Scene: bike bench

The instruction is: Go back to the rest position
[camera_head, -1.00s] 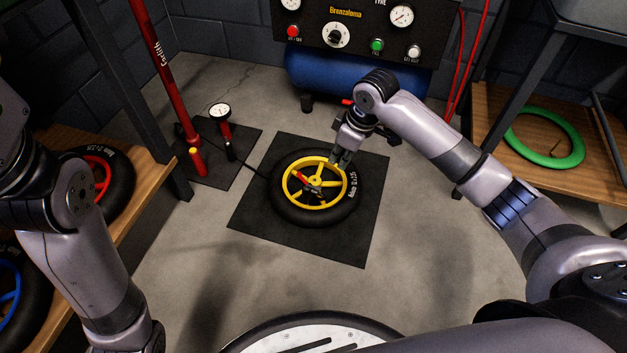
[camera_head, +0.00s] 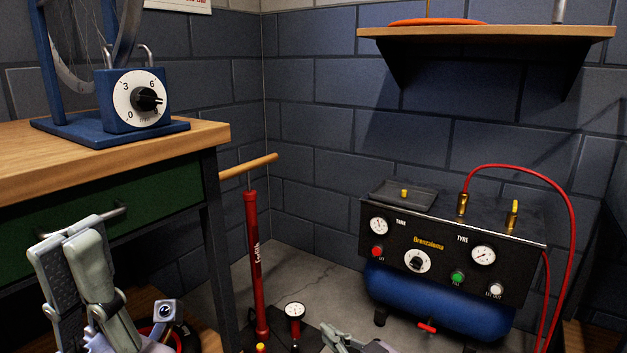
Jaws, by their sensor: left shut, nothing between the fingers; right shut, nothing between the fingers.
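My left gripper (camera_head: 78,242) is at the lower left in the head view. Its grey fingers point up and lie together, empty, in front of the workbench's green drawer (camera_head: 150,222). My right gripper (camera_head: 335,336) shows only in part at the bottom edge, right of the small gauge (camera_head: 295,312). Its fingers are shut with nothing between them. The rest of the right arm is mostly below the picture. The yellow wheel is out of view.
A red floor pump (camera_head: 254,265) with a wooden handle stands beside the bench (camera_head: 110,165). A blue compressor (camera_head: 437,300) with a dial panel stands at the right, a red hose (camera_head: 570,220) arching over it. A wall shelf (camera_head: 490,34) is above. Some floor between pump and compressor is clear.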

